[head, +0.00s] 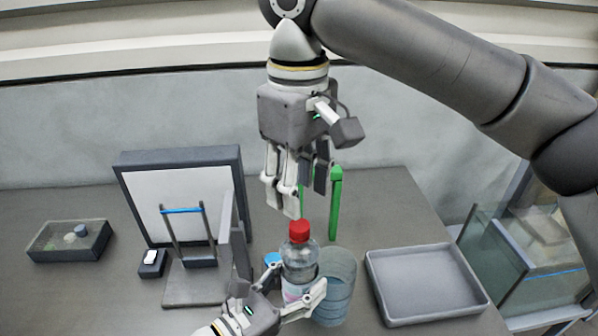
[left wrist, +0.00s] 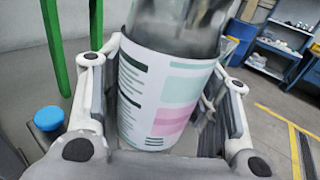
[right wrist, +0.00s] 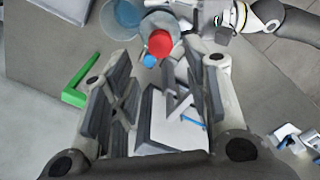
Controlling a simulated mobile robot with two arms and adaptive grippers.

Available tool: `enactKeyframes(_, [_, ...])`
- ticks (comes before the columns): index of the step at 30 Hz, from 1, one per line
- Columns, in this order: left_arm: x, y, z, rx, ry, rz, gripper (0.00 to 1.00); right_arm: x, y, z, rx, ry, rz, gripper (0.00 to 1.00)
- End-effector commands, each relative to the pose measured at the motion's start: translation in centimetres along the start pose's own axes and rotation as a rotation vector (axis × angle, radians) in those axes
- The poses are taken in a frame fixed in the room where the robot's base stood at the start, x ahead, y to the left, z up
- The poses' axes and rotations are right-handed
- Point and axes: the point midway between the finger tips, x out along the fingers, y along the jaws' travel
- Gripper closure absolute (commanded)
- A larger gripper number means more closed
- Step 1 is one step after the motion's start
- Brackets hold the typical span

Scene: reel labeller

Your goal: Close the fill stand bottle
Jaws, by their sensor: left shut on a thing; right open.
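A clear bottle (head: 297,270) with a printed label stands upright near the front of the table. A red cap (head: 299,231) sits on its top; whether it is screwed tight cannot be told. My left gripper (head: 296,284) is shut around the bottle's body, and its label (left wrist: 150,95) shows between the fingers in the left wrist view. My right gripper (head: 298,196) is open and empty, pointing down above the cap and apart from it. The red cap (right wrist: 160,43) appears beyond its fingers in the right wrist view.
A translucent round container (head: 335,285) stands right beside the bottle. A green post (head: 336,205) rises behind. A small blue-topped item (left wrist: 48,118) is close to the left gripper. A grey tray (head: 425,283) lies right; a framed white panel (head: 165,205) stands left, and a clear-lidded box (head: 68,241) farther left.

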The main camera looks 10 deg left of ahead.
Motion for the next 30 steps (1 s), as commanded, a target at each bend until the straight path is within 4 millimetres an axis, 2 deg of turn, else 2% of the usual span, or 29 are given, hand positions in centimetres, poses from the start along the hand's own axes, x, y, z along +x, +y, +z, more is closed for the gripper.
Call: enactKeyframes(30, [0.0, 0.0, 0.2, 0.001, -0.004, -0.001, 1.00, -1.1, 0.0, 0.0, -1.650, 0.000, 0.001, 0.56])
